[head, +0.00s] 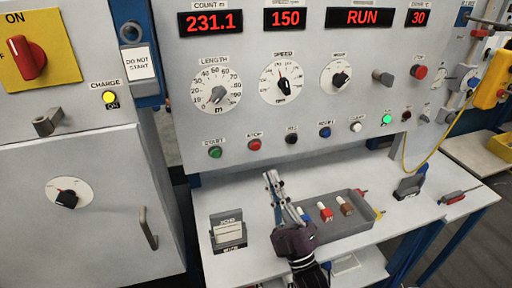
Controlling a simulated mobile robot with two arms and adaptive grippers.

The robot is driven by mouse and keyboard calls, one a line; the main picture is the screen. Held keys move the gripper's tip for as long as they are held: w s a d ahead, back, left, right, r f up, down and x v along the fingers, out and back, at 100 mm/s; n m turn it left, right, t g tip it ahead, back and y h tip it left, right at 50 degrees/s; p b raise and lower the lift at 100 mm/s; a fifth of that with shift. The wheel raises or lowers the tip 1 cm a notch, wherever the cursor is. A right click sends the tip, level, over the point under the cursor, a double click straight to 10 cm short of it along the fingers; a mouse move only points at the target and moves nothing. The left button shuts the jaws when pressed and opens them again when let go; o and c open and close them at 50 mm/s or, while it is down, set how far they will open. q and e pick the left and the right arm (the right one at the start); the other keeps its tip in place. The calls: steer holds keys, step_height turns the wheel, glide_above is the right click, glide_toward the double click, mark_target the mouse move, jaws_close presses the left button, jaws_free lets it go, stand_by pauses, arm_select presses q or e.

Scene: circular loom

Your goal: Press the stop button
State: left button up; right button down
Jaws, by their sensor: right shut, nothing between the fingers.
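The stop button (254,144) is a small red push button in the row on the lower part of the control panel, between the green start button (215,152) and a black button (291,138). My right gripper (269,176) comes up from the bottom of the head view. It is shut and empty, with its fingers pointing up towards the panel. Its tips appear below and slightly right of the stop button, apart from it. The panel display (366,17) reads RUN. My left gripper is not in view.
A grey tray (362,222) with several small items sits on the white shelf, right of my gripper. A card holder (228,232) stands to the left. A larger red button (418,72) is higher on the panel. A yellow cable (440,147) hangs at right.

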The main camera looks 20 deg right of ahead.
mark_target(256, 146)
arm_select(q)
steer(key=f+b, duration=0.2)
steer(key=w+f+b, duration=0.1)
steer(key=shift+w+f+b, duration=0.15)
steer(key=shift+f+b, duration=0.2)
steer(key=shift+b, duration=0.05)
arm_select(e)
steer(key=w, duration=0.9)
steer(key=shift+a, duration=0.15)
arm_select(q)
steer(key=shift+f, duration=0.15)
arm_select(e)
steer(key=shift+f, duration=0.1)
stand_by(0.3)
arm_select(q)
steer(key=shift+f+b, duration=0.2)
steer(key=shift+b, duration=0.1)
arm_select(e)
steer(key=shift+w, duration=0.4)
arm_select(q)
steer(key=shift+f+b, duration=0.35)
steer(key=shift+b, duration=0.05)
arm_select(e)
steer(key=shift+w, duration=0.45)
steer(key=shift+s, duration=0.15)
arm_select(q)
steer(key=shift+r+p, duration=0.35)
steer(key=shift+p, duration=0.05)
arm_select(e)
steer(key=shift+s, duration=0.8)
